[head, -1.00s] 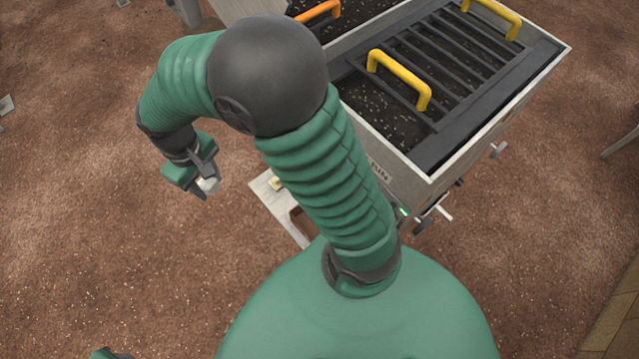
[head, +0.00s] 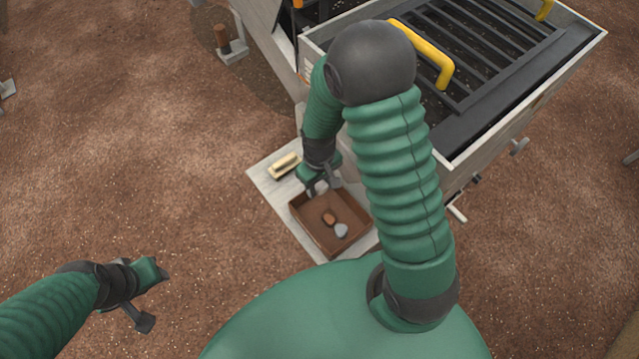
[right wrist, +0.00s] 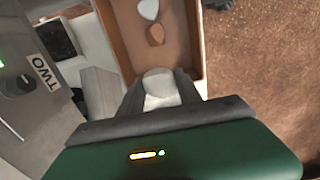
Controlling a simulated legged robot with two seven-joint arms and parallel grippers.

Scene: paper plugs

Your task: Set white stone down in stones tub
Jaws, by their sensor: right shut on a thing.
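The stones tub (head: 309,232) is a shallow brown open box on a pale board; its wall also shows in the right wrist view (right wrist: 118,32). A brown stone (head: 329,219) and a pale grey stone (head: 341,230) lie inside it. My right gripper (head: 324,188) is at the tub's far edge. In the right wrist view it is shut on the white stone (right wrist: 160,88), which appears over the near end of the tub. The head view does not show the held stone clearly. My left gripper (head: 155,297) is open and empty over bare ground at the lower left.
A small block with a pale top (head: 285,165) lies on the board (head: 265,178) beside the tub. A large grey bin with a dark grille and yellow handle (head: 430,55) stands close behind and to the right.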

